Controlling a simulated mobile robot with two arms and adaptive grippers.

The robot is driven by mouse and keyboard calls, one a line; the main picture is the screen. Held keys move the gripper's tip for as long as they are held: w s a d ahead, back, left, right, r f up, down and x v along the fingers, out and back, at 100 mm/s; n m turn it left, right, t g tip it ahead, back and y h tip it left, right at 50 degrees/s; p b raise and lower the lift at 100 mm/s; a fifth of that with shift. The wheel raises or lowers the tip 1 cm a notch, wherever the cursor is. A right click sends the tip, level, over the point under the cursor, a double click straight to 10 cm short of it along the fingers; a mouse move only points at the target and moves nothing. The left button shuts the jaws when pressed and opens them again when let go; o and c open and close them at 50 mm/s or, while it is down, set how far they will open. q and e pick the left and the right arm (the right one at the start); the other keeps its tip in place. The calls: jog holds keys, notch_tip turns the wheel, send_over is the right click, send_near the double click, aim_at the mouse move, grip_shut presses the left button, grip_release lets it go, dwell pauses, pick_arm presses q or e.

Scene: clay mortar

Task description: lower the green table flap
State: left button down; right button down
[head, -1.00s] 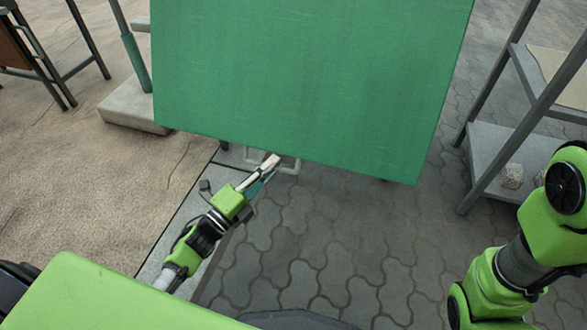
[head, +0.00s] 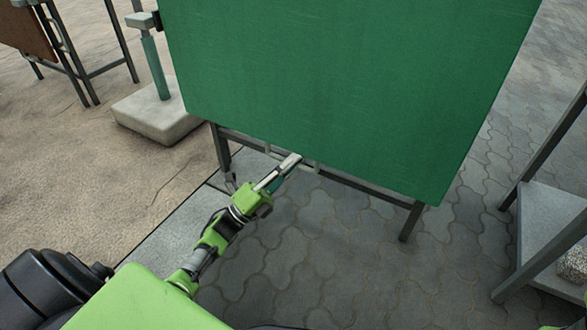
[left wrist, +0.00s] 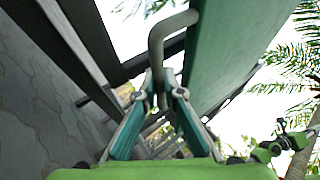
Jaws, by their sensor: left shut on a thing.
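The green table flap (head: 340,85) fills the upper middle of the head view, a broad flat panel with its near edge towards me. In the left wrist view the green panel (left wrist: 235,50) rises on the right of the jaws. My left gripper (head: 292,160) is at the flap's near lower edge. In the left wrist view its fingers (left wrist: 161,92) are shut on a bent grey bar handle (left wrist: 158,42) beside the panel. In the left wrist view a part of my right arm (left wrist: 265,152) shows small at the right; its jaws are unclear.
A dark metal frame with legs (head: 408,220) stands under the flap. A grey shelf rack (head: 548,215) is at the right. A pale block (head: 155,120) with a post is at the left. The paving (head: 320,260) in front is clear.

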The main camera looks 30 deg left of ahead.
pick_arm(q)
jog(key=shift+w+a, duration=0.1)
jog(key=shift+w, duration=0.25)
jog(key=c, duration=2.3)
grip_release()
jog(key=shift+o, duration=0.8)
jog(key=shift+w+d, duration=0.15)
jog(key=shift+d, duration=0.05)
jog(key=shift+s+a+f, duration=0.15)
jog(key=shift+s+f, duration=0.05)
jog(key=shift+s, duration=0.05)
jog(key=v, duration=0.7)
